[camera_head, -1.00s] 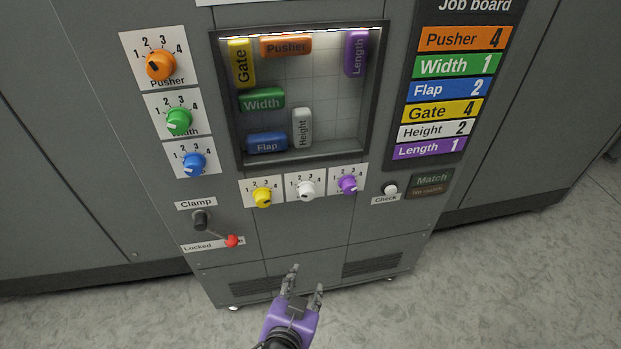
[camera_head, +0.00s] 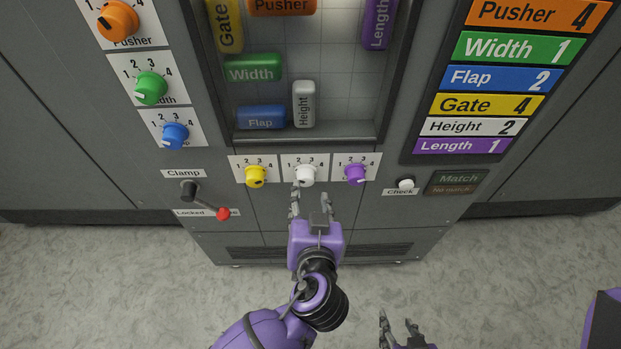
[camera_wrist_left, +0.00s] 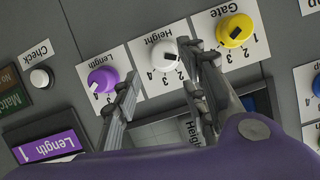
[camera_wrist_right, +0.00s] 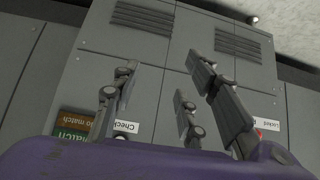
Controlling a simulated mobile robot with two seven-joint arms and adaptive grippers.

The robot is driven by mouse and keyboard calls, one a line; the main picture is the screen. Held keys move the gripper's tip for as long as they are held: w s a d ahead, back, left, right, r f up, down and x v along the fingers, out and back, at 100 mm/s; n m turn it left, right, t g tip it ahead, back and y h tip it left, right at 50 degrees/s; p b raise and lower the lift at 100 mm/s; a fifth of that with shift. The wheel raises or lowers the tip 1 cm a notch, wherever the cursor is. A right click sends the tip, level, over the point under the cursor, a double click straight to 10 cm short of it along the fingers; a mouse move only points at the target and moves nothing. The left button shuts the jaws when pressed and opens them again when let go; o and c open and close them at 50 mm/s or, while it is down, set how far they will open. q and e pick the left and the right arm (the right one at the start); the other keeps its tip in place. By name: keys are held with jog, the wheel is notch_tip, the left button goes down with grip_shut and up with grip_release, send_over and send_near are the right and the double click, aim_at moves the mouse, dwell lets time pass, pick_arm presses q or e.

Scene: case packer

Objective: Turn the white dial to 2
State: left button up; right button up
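The white dial (camera_head: 305,174) is a round knob on the Height plate, between the yellow dial (camera_head: 255,175) and the purple dial (camera_head: 355,173). In the left wrist view the white dial (camera_wrist_left: 164,54) shows upside down with its numbers 1 to 4; I cannot tell for sure which number its pointer faces. My left gripper (camera_head: 311,197) is open and empty, just below and in front of the white dial, with fingers spread and apart from it. My right gripper (camera_head: 400,325) is open and empty, low at the bottom edge, away from the panel.
The job board (camera_head: 487,88) at the right reads Height 2. The check button (camera_head: 406,184) is right of the purple dial. The clamp lever (camera_head: 205,200) with a red knob sticks out at the left. The lower cabinet front is clear.

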aim_at(309, 182)
pick_arm(q)
jog(key=x, duration=0.6)
jog(key=shift+w+f+p, duration=0.1)
jog(key=shift+w+p, duration=0.2)
jog(key=shift+w, duration=0.05)
jog(key=shift+s, duration=0.1)
jog(key=c, duration=1)
